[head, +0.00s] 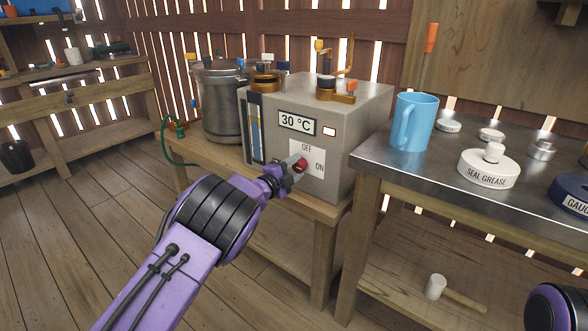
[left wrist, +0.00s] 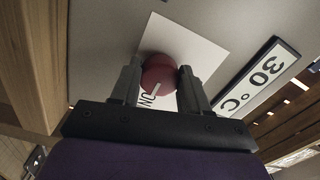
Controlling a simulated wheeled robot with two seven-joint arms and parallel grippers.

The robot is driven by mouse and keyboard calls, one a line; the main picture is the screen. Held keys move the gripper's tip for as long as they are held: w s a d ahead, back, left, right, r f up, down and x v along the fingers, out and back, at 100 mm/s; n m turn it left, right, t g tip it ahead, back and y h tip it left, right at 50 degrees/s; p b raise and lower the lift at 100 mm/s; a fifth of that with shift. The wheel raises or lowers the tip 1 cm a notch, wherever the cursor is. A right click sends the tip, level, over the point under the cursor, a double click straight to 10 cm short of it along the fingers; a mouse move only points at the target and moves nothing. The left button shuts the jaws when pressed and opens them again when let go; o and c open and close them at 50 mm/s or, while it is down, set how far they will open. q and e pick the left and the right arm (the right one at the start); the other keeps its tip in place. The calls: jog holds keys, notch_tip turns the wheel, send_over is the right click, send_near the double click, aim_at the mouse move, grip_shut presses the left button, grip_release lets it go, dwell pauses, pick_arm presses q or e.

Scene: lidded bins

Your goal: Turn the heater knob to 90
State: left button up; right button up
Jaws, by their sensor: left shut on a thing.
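The heater is a grey box (head: 350,124) on a low wooden bench, with a display (head: 296,122) reading 30 °C. The display also shows in the left wrist view (left wrist: 258,76). Below it a dark red round knob (head: 301,163) sits on a white plate marked OFF above and ON at the right. My left gripper (head: 296,166) reaches the knob from the front. In the left wrist view the knob (left wrist: 160,73) lies between both fingers, which are shut on it. Its pale mark lies on the side towards ON. My right gripper is out of view.
A metal pot (head: 220,105) stands left of the heater. At right a metal-topped table (head: 400,165) holds a blue mug (head: 413,122) and a white SEAL GREASE tin (head: 487,169). A mallet (head: 437,287) lies on its lower shelf. Brass fittings stand on the heater's top.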

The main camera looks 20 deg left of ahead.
pick_arm(q)
jog(key=o, duration=1.1)
jog(key=shift+c, duration=0.2)
jog(key=p+v, duration=0.1)
jog(key=v, duration=0.9)
jog(key=shift+s, duration=0.3)
jog(key=shift+a, duration=0.15)
